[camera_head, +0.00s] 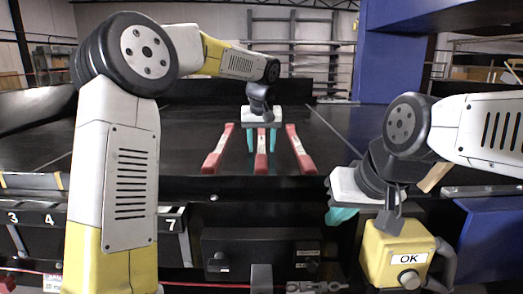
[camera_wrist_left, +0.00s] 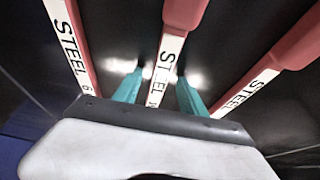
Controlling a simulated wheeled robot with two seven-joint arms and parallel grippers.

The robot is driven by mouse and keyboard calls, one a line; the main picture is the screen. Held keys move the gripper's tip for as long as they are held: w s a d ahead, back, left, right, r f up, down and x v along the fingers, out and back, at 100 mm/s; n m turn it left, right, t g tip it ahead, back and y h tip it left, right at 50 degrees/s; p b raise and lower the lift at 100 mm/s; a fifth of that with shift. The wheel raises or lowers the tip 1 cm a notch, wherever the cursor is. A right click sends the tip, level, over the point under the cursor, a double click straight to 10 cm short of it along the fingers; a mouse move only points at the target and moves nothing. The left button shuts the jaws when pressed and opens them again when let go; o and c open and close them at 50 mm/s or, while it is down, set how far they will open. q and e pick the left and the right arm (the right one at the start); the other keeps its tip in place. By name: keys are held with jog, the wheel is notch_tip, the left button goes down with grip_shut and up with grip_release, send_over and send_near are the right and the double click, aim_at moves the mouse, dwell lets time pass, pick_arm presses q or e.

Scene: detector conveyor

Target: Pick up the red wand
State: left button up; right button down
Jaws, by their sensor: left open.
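Three red wands with white "STEEL" labels lie side by side on the black conveyor: a left one (camera_head: 212,160), a middle one (camera_head: 262,162) and a right one (camera_head: 301,152). My left gripper (camera_head: 261,146) is open above the middle wand, its teal fingers on either side of it. In the left wrist view the middle wand (camera_wrist_left: 172,45) runs between the two fingertips (camera_wrist_left: 159,82); I cannot tell whether they touch it. The outer wands lie outside the fingers. My right gripper (camera_head: 341,215) hangs at the front right, away from the wands; its finger gap is hidden.
A yellow box with an "OK" label and button (camera_head: 396,252) stands below my right gripper. The conveyor's front edge (camera_head: 240,187) runs across the view. Numbered slots (camera_head: 32,218) are at the front left. A blue post (camera_head: 385,60) rises at the back right.

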pick_arm(q)
jog(key=shift+c, duration=0.2)
grip_shut()
jog(key=shift+r, duration=0.1)
